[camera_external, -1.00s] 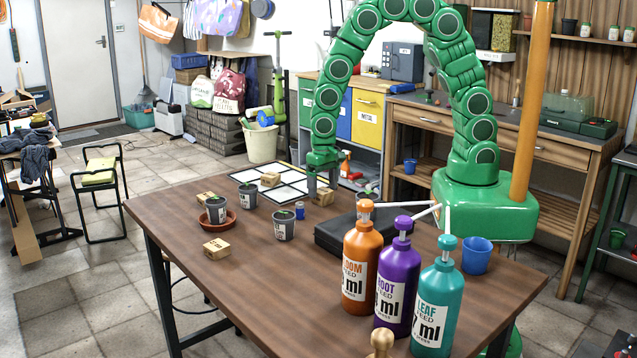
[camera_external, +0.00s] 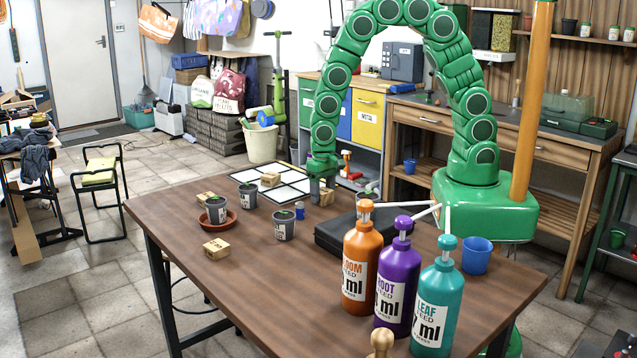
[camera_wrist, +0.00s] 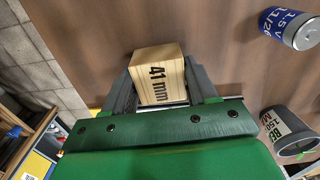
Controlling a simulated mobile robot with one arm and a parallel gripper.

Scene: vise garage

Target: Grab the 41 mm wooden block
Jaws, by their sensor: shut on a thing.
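The wooden block marked "41 mm" (camera_wrist: 158,76) sits between the two fingers of my gripper (camera_wrist: 161,86) in the wrist view, with a finger against each side. In the external view my gripper (camera_external: 320,191) reaches down to the far part of the table, and the block (camera_external: 327,198) shows partly behind the fingers. The gripper is shut on the block. The block appears at table level; I cannot tell whether it touches the table.
A black case (camera_external: 335,238) lies close in front of the gripper. A blue battery (camera_external: 299,211), dark pots (camera_external: 284,227) and other wooden blocks (camera_external: 216,249) stand to the left. A white grid (camera_external: 290,191) lies behind. Pump bottles (camera_external: 361,265) stand at the front right.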

